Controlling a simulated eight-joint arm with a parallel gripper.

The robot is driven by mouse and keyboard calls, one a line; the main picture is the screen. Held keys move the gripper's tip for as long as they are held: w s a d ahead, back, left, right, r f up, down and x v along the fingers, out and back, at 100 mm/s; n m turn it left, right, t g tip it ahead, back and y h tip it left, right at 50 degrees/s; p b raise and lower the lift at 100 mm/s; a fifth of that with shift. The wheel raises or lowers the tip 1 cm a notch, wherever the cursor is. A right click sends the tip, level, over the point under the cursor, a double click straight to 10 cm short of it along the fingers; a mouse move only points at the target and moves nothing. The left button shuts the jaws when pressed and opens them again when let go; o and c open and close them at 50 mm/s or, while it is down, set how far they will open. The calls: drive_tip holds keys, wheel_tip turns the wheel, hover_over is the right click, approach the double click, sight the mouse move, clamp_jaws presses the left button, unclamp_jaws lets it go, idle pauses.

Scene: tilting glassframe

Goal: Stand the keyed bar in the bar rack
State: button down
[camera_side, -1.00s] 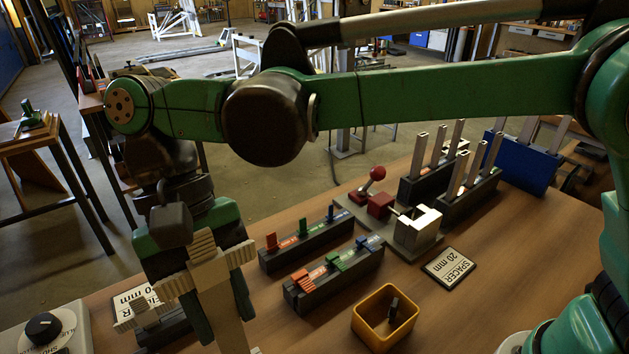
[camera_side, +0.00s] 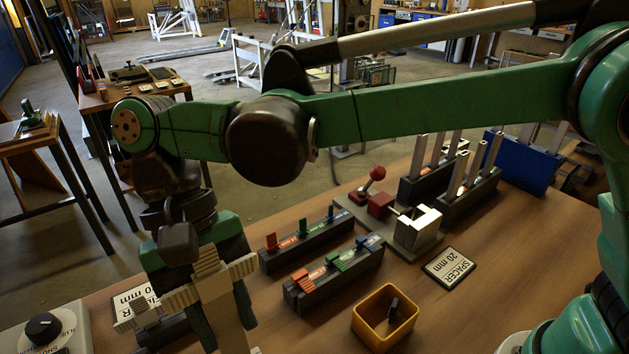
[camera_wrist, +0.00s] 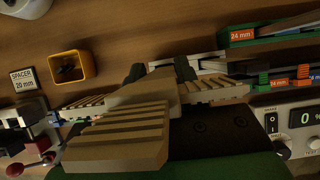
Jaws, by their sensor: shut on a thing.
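My gripper (camera_side: 226,322) points down at the table's left front, with its dark green fingers on either side of a tan bar-like piece (camera_side: 228,331). The piece has ribbed arms across its top and fills much of the wrist view (camera_wrist: 150,90); I take it to be the keyed bar, though its lower end is hidden. Upright pale bars stand in a dark rack (camera_side: 470,204), in another dark rack behind it, and in a blue rack (camera_side: 522,168) at the right back. I cannot tell which is the bar rack for this bar.
Two dark blocks with coloured pieces (camera_side: 307,244) (camera_side: 335,280) lie just right of my gripper. A yellow bin (camera_side: 385,335) holds a dark piece. A red-handled fixture (camera_side: 418,230), a spacer plate (camera_side: 450,267) and a dial box (camera_side: 45,330) are on the table.

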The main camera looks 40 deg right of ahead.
sight(231, 340)
drive_tip(key=shift+f, duration=2.3)
drive_tip(key=shift+c, duration=2.2)
unclamp_jaws()
drive_tip(key=shift+v, duration=4)
